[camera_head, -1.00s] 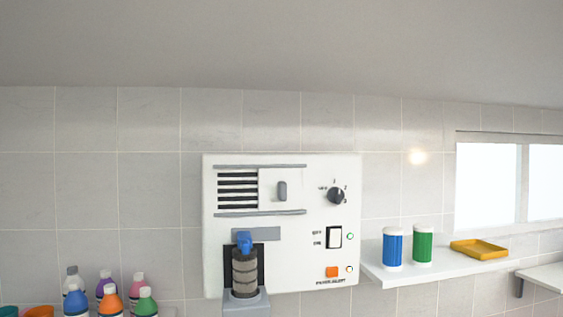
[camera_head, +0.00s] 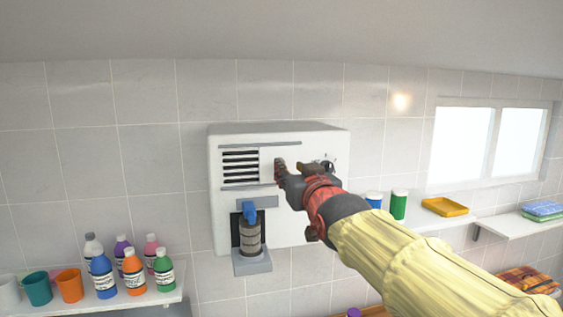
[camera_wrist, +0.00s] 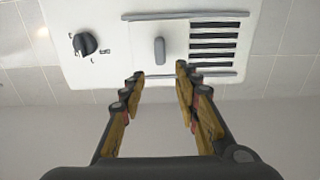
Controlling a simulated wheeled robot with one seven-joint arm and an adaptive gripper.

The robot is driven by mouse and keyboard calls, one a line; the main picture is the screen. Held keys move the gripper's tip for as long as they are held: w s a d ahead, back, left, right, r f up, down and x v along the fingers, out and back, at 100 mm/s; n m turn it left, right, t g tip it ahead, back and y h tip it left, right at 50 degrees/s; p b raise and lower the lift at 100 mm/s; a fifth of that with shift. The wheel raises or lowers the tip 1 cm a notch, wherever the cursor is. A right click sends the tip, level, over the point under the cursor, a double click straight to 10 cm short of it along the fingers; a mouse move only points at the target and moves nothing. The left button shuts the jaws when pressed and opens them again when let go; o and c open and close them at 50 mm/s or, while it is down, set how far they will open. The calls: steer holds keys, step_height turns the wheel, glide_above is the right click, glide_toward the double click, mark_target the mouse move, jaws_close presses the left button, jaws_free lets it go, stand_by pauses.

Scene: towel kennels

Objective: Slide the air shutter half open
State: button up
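The air shutter is a white sliding plate with a grey upright handle (camera_wrist: 159,50), set between two grey rails (camera_head: 260,145) on the white wall unit (camera_head: 228,208). Beside the plate, dark vent slots (camera_head: 240,168) show, on the left in the head view and on the right in the wrist view (camera_wrist: 213,45). My gripper (camera_head: 279,172) is in front of the unit near the shutter and covers the handle in the head view. In the wrist view my gripper (camera_wrist: 159,75) is open, its fingers spread to either side of the handle's line, with nothing between the tips.
A black knob (camera_wrist: 84,44) sits beside the shutter. A blue-topped canister (camera_head: 250,230) stands in a holder below. Bottles (camera_head: 134,270) and cups (camera_head: 69,285) stand on a shelf at left. A green canister (camera_head: 398,205) and yellow tray (camera_head: 445,207) are at right.

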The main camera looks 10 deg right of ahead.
steer(key=w+p, duration=0.1)
steer(key=w, duration=0.6)
steer(key=shift+p, duration=0.4)
steer(key=shift+c, duration=0.2)
steer(key=c, duration=0.7)
jaws_close()
